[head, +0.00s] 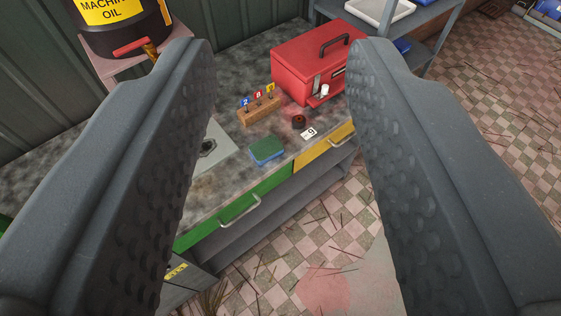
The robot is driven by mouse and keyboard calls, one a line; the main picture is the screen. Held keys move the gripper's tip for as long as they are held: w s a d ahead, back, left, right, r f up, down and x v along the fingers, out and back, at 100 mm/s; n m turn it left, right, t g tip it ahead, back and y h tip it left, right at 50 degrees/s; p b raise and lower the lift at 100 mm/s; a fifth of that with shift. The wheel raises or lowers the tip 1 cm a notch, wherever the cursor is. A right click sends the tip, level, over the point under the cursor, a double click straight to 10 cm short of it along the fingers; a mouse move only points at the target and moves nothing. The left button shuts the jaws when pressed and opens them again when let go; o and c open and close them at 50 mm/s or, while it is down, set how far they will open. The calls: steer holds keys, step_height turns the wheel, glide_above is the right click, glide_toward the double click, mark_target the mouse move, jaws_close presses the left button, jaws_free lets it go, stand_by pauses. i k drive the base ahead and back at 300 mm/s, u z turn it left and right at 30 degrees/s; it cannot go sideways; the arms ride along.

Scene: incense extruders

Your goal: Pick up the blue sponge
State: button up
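The blue sponge (267,151) has a green top and lies flat on the grey stone-like counter (236,78), near its front edge above the green and yellow drawers. My gripper (285,60) is open, with its two dark, dimpled fingers wide apart at the left and right of the picture. Nothing is between the fingertips at close range. The sponge shows in the gap between the fingers, farther off and below, not touched by them.
A red toolbox (308,65) stands behind the sponge. A wooden block with numbered tags (261,108), a small dark round item (299,121) and a white numbered card (309,133) are nearby. A grey plate (212,148) lies left. Tiled floor (300,225) is open in front.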

mark_target(268, 148)
steer(key=u, duration=0.15)
steer(key=i, duration=0.9)
steer(key=z, duration=0.1)
